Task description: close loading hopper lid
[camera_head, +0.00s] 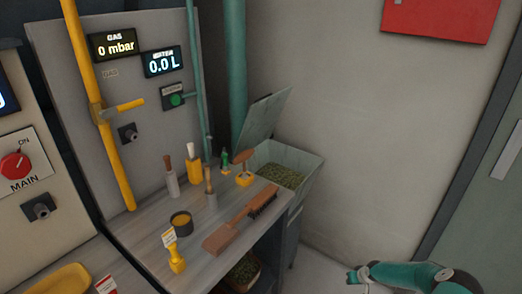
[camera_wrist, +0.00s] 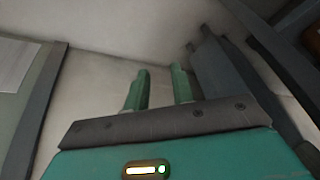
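The loading hopper (camera_head: 287,165) is a grey-green bin with green granular material inside, in the corner behind the workbench. Its lid (camera_head: 265,117) stands open, tilted up and back against the wall side. My gripper is low at the right in the head view (camera_head: 357,275), well apart from the hopper and its lid. In the wrist view the two green fingers (camera_wrist: 158,90) stand apart with nothing between them. The lid cannot be made out in the wrist view.
A wooden workbench (camera_head: 205,238) in front of the hopper carries a brush (camera_head: 240,221), a dark cup (camera_head: 182,223), a yellow stamp (camera_head: 176,258) and several small tools. A yellow pipe (camera_head: 98,100) runs up the panel. A grey-green door (camera_head: 480,190) stands at right. The floor between is clear.

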